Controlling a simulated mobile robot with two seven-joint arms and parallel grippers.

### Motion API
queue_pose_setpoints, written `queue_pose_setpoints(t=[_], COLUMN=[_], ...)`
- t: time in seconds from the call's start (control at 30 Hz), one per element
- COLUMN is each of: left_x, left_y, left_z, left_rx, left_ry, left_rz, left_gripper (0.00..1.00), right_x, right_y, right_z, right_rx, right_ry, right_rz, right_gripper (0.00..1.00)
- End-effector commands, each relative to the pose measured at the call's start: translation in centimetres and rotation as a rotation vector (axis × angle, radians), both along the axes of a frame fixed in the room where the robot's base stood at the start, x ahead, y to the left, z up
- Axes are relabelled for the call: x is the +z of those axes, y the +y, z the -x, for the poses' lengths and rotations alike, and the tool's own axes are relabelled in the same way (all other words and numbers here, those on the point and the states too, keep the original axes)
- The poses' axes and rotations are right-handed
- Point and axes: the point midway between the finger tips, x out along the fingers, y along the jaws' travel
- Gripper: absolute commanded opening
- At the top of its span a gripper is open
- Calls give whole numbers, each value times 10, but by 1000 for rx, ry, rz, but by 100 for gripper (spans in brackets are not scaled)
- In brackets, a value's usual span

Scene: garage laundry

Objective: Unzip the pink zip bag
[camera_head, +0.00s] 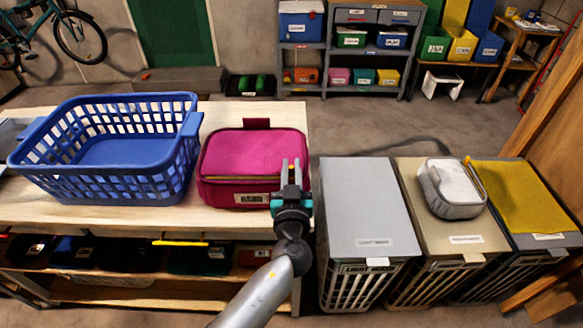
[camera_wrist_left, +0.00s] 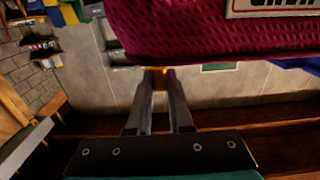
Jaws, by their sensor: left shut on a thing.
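The pink zip bag (camera_head: 252,159) sits on the light wooden table, right of the blue basket, with a yellow zip line along its upper front edge. My left gripper (camera_head: 291,170) is at the bag's front right corner. In the left wrist view the gripper (camera_wrist_left: 159,80) is shut on the small yellow zip pull (camera_wrist_left: 159,74), just beside the bag's pink side (camera_wrist_left: 210,30). The bag looks closed. My right gripper is in neither view.
A blue basket (camera_head: 60,183) stands left of the bag on the table (camera_head: 200,213). Lidded hampers (camera_head: 366,205) stand right of the table, one carrying a grey pouch (camera_head: 452,188). Shelves (camera_head: 345,58) with bins stand at the back. Open floor lies behind the table.

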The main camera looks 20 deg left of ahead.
Motion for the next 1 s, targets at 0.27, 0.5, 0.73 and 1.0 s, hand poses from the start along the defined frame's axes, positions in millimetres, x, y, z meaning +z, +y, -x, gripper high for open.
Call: queue_pose_setpoints(t=[0.27, 0.5, 0.73, 1.0], left_x=[1, 0, -1, 0], left_y=[1, 23, 79, 144], left_z=[0, 6, 23, 42], left_rx=[0, 1, 2, 1], left_ry=[-3, -4, -5, -5], left_rz=[-1, -4, -6, -6], left_gripper=[0, 0, 0, 0], right_x=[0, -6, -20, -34], right_y=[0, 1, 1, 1], right_z=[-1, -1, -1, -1], right_rx=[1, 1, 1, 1], right_ry=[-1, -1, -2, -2], right_rz=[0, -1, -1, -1], right_gripper=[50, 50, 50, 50])
